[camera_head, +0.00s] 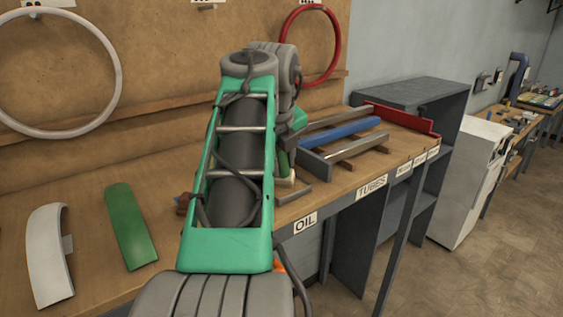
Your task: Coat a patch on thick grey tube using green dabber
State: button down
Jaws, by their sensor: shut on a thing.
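My green and grey arm fills the middle of the head view and hides most of my gripper (292,143). The gripper is over the bench's front part, left of the tubes. It is shut on the green dabber (284,162), which shows only in part beside the arm, with a pale end low down. The thick grey tube (345,149) lies nearest the front on wooden supports, right of the gripper. A gap seems to show between dabber and tube, but I cannot tell for sure. No coated patch can be made out on the tube.
A blue tube (340,131) and another grey tube (336,117) lie behind, near a red tray (402,119). A green fender (130,226) and a white fender (48,256) lie at left. White (112,65) and red (337,45) rings hang on the board.

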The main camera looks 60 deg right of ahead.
jog(key=shift+f+b, duration=0.35)
dwell(0.7)
jog(key=shift+r+p, duration=2.75)
jog(key=shift+r, duration=0.8)
